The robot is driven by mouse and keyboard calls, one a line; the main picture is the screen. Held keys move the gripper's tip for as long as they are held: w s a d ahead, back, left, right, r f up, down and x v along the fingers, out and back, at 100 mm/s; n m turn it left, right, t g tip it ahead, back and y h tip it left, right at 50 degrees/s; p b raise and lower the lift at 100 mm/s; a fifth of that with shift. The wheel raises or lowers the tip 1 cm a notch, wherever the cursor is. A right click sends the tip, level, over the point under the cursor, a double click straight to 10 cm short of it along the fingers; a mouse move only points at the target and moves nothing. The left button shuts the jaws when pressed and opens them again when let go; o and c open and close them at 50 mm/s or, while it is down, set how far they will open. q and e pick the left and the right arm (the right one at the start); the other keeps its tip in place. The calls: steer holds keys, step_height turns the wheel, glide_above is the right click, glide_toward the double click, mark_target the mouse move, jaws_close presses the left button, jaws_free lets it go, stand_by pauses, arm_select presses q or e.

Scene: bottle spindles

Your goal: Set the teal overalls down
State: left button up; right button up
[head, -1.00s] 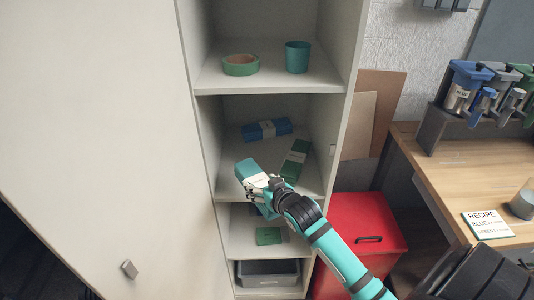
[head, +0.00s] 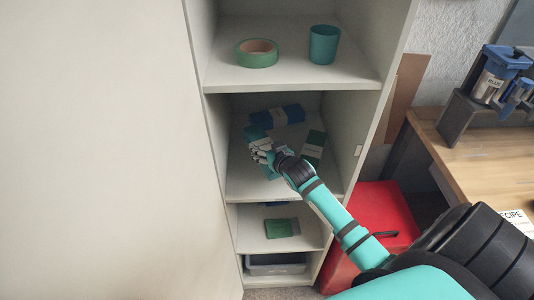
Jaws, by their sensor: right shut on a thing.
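The folded teal overalls (head: 254,132) are at the left of the middle shelf compartment, partly hidden behind my right gripper (head: 262,148). My right gripper is shut on them, reaching in from the lower right. I cannot tell whether the overalls touch the shelf board (head: 240,186). Folded blue overalls with a pale band (head: 278,116) lie behind them at the back. Folded green overalls (head: 314,146) lie on the right side of the same shelf. My left gripper is not in view.
The upper shelf holds green tape (head: 257,58) and a teal cup (head: 324,45). A lower shelf holds a green bundle (head: 279,228); a grey bin (head: 276,267) sits below. The cabinet's right wall (head: 372,130) is close to my arm. A red box (head: 372,215) stands outside.

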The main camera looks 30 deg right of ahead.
steer(key=f, duration=0.3)
steer(key=shift+w, duration=0.25)
steer(key=shift+s+f, duration=0.1)
steer(key=shift+f, duration=0.2)
steer(key=o, duration=1.4)
steer(key=shift+f, duration=0.1)
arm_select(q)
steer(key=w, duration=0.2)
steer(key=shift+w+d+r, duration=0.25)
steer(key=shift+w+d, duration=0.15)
arm_select(e)
steer(key=shift+s, duration=0.1)
